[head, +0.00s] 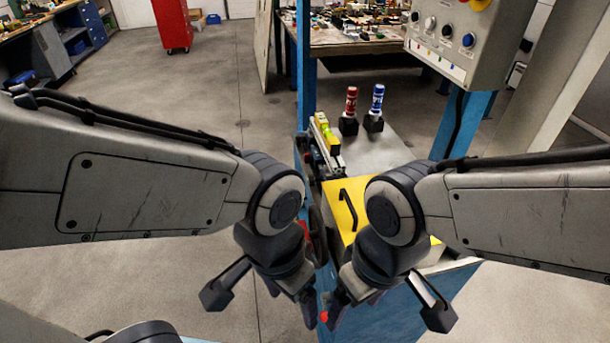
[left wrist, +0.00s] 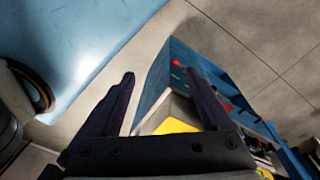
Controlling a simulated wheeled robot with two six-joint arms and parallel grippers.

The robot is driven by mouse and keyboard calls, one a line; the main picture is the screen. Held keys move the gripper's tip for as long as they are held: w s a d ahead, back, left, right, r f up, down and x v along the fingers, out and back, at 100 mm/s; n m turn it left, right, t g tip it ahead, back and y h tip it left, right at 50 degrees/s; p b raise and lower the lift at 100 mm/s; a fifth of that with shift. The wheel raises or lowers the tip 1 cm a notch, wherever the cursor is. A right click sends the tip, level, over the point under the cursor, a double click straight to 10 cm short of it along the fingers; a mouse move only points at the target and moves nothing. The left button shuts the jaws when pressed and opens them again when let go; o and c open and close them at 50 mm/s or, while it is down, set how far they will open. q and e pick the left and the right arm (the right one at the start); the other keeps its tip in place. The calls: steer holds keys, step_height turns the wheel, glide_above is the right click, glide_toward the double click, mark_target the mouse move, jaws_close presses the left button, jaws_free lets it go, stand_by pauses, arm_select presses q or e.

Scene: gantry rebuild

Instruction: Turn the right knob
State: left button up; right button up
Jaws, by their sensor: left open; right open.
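A grey control panel (head: 462,45) stands at the upper right of the head view, on a blue post. It carries a row of knobs. The right knob (head: 468,40) is dark blue, on a pale round base. My left gripper (head: 263,300) hangs low near the centre, open and empty. It also shows open in the left wrist view (left wrist: 160,75). My right gripper (head: 388,312) hangs low just right of it, open and empty. Both grippers are well away from the panel. The knob is not visible in the left wrist view.
A yellow cover (head: 362,197) with a black handle lies on the blue workstation between my arms. A red bottle (head: 350,107) and a blue bottle (head: 376,103) stand in black holders behind it. A cluttered bench and a red cabinet (head: 173,25) are at the back.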

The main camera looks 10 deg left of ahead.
arm_select(q)
steer(key=w+a+f+n+b, duration=0.1)
steer(key=w+f+b, duration=0.1)
steer(key=f+b, duration=1.05)
steer(key=w+f+b, duration=0.2)
steer(key=f+b, duration=0.9)
steer(key=f, duration=0.3)
steer(key=w+a+f+n+t+b, duration=0.1)
steer(key=w+a+f+n+b, duration=0.1)
steer(key=w+a+f, duration=0.15)
steer(key=n+t+h, duration=0.5)
steer(key=n+h, duration=1.1)
steer(key=n, duration=1)
glide_toward(309, 181)
steer(key=x, duration=0.8)
steer(key=shift+w+d+f, duration=0.1)
steer(key=shift+w+f, duration=0.15)
steer(key=shift+w, duration=0.1)
